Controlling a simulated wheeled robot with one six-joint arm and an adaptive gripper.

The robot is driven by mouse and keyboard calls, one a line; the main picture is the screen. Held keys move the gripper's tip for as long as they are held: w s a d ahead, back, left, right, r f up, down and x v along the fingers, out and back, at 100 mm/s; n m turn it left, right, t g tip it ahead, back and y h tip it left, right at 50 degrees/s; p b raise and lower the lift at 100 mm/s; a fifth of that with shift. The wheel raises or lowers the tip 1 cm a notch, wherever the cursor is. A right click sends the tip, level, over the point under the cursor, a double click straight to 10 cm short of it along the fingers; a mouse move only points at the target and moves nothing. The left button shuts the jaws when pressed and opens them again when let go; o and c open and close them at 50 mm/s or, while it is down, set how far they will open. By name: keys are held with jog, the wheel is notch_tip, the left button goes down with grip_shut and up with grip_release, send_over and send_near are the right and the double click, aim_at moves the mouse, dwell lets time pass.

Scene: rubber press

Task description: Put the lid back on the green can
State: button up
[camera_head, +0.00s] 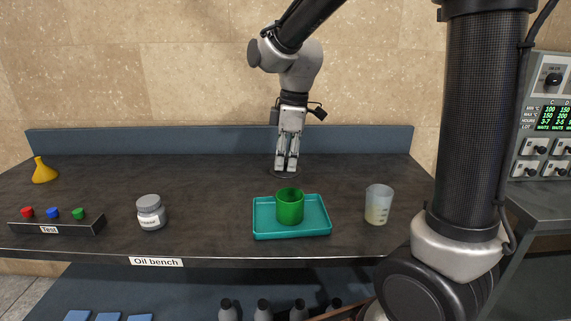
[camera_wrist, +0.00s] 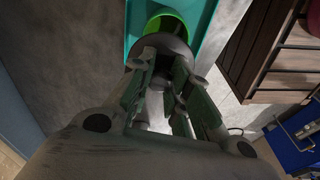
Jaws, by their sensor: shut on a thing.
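The green can (camera_head: 289,207) stands upright and open-topped on a teal tray (camera_head: 262,233) at the front middle of the bench. My gripper (camera_head: 287,166) points down behind the can in the head view, shut on a dark thin round lid (camera_head: 277,175). In the wrist view the lid (camera_wrist: 181,48) sits at the fingertips and covers part of the green can (camera_wrist: 156,21). The lid looks apart from the can.
A beaker (camera_head: 379,207) stands right of the tray and a grey-lidded jar (camera_head: 151,214) left of it. A button box (camera_head: 56,228) and yellow funnel (camera_head: 43,173) are at the far left. A low blue back wall (camera_head: 180,142) edges the bench (camera_head: 200,178).

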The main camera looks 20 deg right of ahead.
jog(key=shift+s+d+f, duration=0.1)
jog(key=shift+s+d, duration=0.2)
jog(key=shift+d, duration=0.2)
jog(key=shift+f, duration=3.1)
jog(key=shift+f, duration=0.15)
jog(key=o, duration=1.3)
jog(key=shift+r, duration=3.5)
grip_shut()
